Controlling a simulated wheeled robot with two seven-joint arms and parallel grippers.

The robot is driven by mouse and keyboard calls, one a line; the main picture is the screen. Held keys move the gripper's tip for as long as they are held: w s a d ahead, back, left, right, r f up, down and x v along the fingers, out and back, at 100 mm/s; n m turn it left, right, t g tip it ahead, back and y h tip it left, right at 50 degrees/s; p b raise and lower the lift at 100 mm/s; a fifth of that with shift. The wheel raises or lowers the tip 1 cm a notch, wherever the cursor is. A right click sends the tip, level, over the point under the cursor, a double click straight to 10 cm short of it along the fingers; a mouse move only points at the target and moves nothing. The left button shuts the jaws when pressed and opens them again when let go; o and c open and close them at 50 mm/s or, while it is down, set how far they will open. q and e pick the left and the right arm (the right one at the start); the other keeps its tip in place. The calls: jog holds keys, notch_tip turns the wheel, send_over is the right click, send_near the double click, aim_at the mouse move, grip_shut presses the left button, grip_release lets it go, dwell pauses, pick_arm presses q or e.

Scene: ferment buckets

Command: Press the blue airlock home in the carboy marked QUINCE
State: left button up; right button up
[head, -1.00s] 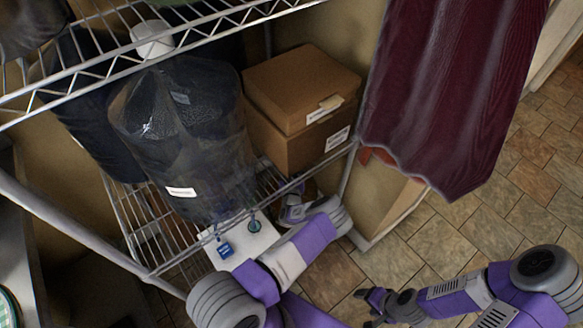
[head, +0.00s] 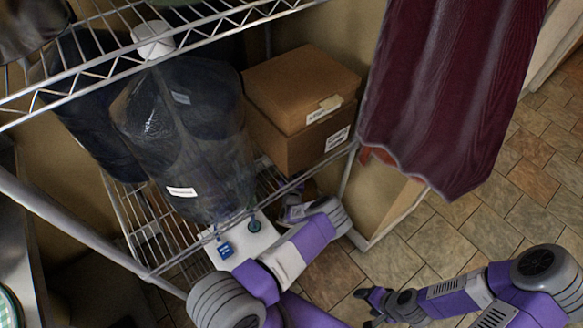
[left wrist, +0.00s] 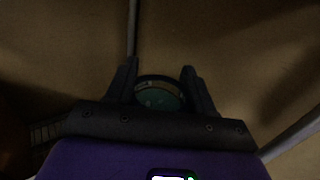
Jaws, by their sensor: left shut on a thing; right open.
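I cannot make out a carboy marked QUINCE or a blue airlock in either view. My left arm reaches in at the lower wire shelf in the head view, where its fingertips are hidden. In the left wrist view my left gripper (left wrist: 159,72) is shut on a round green disc with a pale rim (left wrist: 158,97). Whether this disc belongs to the task's objects, I cannot tell. My right gripper (head: 365,306) is open and empty above the tiled floor, at the lower right of the head view.
A maroon cloth (head: 450,90) hangs right. The tiled floor (head: 480,225) is clear.

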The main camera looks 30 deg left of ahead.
pick_arm(q)
jog(key=shift+s+f, duration=0.1)
jog(key=shift+f, duration=0.1)
dwell(0.5)
jog(key=o, duration=1.2)
jog(key=shift+r, duration=0.15)
jog(key=shift+d+p, duration=0.1)
jog(key=shift+p, duration=0.25)
jog(key=p+v, duration=0.2)
jog(key=v, duration=0.4)
jog(key=shift+r+p, duration=0.1)
jog(key=shift+p, duration=0.2)
jog(key=shift+s+d, duration=0.3)
jog(key=shift+s, duration=0.35)
